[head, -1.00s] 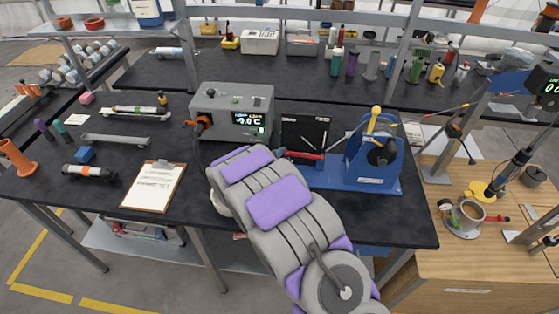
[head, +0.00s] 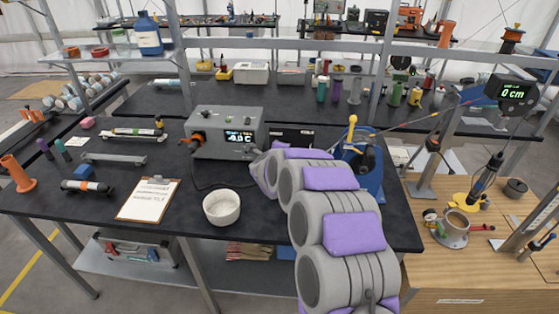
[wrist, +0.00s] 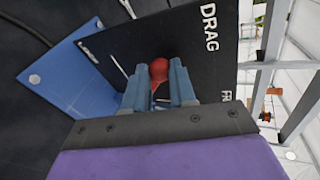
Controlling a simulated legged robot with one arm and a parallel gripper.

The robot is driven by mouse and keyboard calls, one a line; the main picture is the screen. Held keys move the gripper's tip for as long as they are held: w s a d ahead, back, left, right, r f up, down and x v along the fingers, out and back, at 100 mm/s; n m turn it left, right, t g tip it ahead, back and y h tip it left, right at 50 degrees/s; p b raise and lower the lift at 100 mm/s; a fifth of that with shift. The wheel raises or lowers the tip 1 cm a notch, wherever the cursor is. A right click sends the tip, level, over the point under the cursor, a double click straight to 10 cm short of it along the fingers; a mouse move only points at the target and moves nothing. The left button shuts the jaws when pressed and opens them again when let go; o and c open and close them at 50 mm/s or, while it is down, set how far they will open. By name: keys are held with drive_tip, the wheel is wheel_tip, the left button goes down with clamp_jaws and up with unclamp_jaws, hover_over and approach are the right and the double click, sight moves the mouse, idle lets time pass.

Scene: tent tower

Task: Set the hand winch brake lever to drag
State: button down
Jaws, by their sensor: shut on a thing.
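The blue hand winch (head: 372,178) stands on the black bench, with a yellow-knobbed handle (head: 351,130) on top. In the wrist view, the brake lever's red knob (wrist: 159,70) sits between my gripper's blue-grey fingers (wrist: 160,84), which are shut on it. Behind it is a black label plate (wrist: 215,70) reading "DRAG" near the top and "FR…" lower down, the rest cut off. The knob is to the side of the lettering; the lever's exact setting cannot be told. In the head view my arm hides the gripper and lever. A blue base plate (wrist: 75,58) lies beside the label plate.
A grey instrument box (head: 225,133) stands left of the winch. A white bowl (head: 221,208) and a clipboard (head: 150,199) are nearer the front edge. The front bench between clipboard and bowl is clear.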

drive_tip(key=shift+d+f, duration=0.2)
drive_tip(key=shift+d, duration=0.15)
drive_tip(key=c, duration=1.3)
unclamp_jaws()
drive_tip(key=shift+c, duration=0.2)
drive_tip(key=shift+o, duration=0.8)
drive_tip(key=shift+w+f, duration=0.1)
drive_tip(key=shift+o, duration=1.3)
drive_tip(key=shift+d+r, duration=0.15)
drive_tip(key=shift+r, duration=0.05)
drive_tip(key=shift+a+r, duration=0.1)
drive_tip(key=shift+a, duration=0.2)
